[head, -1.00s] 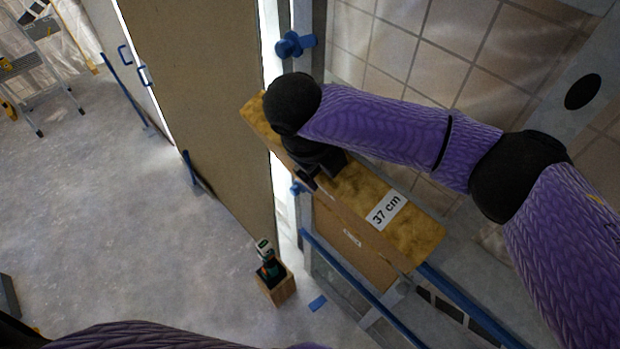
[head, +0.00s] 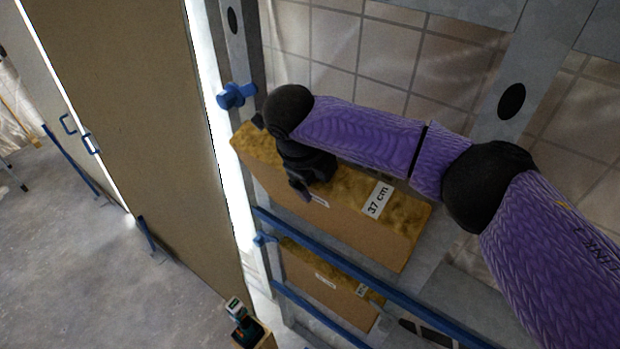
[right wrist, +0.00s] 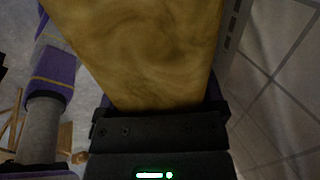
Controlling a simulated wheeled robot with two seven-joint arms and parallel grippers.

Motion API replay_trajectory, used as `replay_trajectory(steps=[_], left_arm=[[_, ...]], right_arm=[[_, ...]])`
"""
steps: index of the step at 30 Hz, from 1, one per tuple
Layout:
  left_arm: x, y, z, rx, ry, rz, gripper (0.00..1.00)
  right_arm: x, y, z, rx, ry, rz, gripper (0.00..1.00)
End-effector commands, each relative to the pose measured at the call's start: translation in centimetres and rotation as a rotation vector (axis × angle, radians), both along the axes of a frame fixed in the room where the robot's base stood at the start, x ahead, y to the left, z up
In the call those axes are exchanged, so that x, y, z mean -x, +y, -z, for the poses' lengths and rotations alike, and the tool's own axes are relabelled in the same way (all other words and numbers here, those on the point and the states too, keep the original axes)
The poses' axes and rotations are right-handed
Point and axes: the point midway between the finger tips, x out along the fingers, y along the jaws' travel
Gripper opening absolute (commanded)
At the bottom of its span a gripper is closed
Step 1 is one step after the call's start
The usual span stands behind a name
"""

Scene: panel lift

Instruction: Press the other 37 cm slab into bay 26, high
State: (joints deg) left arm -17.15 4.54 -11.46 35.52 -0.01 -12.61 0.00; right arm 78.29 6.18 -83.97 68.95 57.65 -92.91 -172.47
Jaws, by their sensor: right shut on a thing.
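The slab labelled 37 cm (head: 345,220) is a yellow-brown wool block with a tan front face. It sits between the metal posts of the rack, above a blue rail (head: 345,262). My right gripper (head: 302,188) is shut on the slab at its upper front edge, left of the label. In the right wrist view the slab (right wrist: 140,50) fills the space between the jaws. Another slab (head: 325,285) stands lower in the rack, under the rail, with a partly hidden label. Bay number 26 is not readable. My left gripper is not in view.
A blue knob (head: 236,95) sticks out from the left post above the slab. A large brown board (head: 130,110) stands to the left. A wooden box (head: 256,338) holding a tool is on the floor at the bottom.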

Motion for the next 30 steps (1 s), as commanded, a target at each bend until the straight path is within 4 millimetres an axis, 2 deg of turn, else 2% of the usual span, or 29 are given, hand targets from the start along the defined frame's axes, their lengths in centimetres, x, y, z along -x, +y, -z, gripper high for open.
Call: replay_trajectory(steps=[11, 30], left_arm=[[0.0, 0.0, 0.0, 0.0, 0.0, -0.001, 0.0], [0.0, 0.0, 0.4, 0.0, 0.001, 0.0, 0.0]], right_arm=[[-0.2, -0.1, 0.0, 0.004, -0.007, 0.003, 0.0], [0.0, -0.1, 1.1, 0.002, -0.001, 0.002, 0.0]])
